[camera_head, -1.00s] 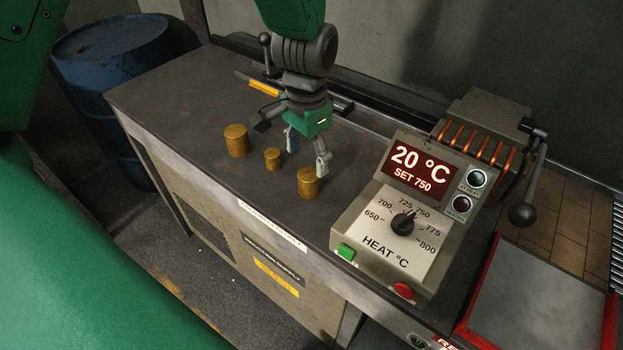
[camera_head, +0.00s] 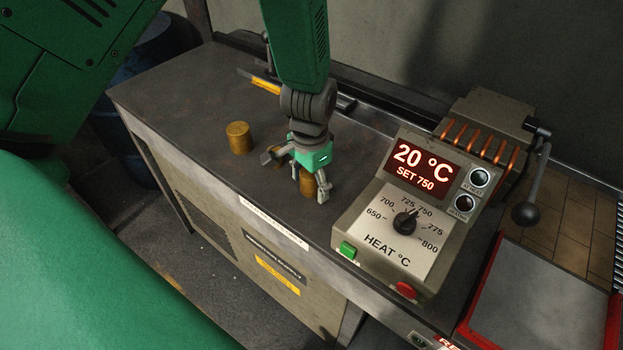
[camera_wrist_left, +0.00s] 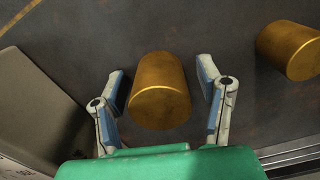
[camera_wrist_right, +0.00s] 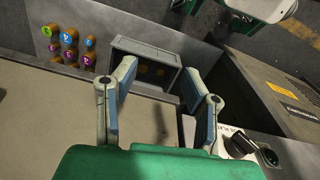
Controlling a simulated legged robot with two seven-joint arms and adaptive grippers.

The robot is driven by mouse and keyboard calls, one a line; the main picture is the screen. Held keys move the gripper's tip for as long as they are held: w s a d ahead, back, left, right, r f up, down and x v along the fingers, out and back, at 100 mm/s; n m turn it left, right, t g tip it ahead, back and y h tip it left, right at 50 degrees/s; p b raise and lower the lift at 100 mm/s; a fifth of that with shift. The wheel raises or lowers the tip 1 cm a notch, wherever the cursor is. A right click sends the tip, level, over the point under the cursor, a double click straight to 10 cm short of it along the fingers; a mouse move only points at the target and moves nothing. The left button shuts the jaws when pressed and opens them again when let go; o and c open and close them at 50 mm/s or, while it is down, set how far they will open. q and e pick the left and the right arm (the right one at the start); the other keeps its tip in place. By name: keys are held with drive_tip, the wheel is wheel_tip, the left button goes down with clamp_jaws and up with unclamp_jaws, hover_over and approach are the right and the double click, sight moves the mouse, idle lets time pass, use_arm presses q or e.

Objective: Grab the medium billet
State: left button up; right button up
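The medium billet (camera_head: 307,184), a brass-coloured cylinder, stands on the dark bench top left of the heater control box. My left gripper (camera_head: 310,182) is lowered over it from above, with a finger on either side. In the left wrist view the billet (camera_wrist_left: 160,90) stands between the open fingers, with a visible gap on each side. The largest billet (camera_head: 238,137) stands farther left on the bench. The smallest billet is mostly hidden behind the left gripper; another billet shows at the right in the left wrist view (camera_wrist_left: 290,50). My right gripper (camera_wrist_right: 160,95) is open and empty.
The control box (camera_head: 400,225) reads 20 °C, SET 750, close right of the left gripper. A coil unit (camera_head: 485,135) with a lever stands behind it. A red-edged plate (camera_head: 540,300) is at right. A rack of coloured pieces (camera_wrist_right: 68,45) shows in the right wrist view.

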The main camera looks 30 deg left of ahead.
use_arm(q)
clamp_jaws()
drive_tip(key=shift+r, duration=0.1)
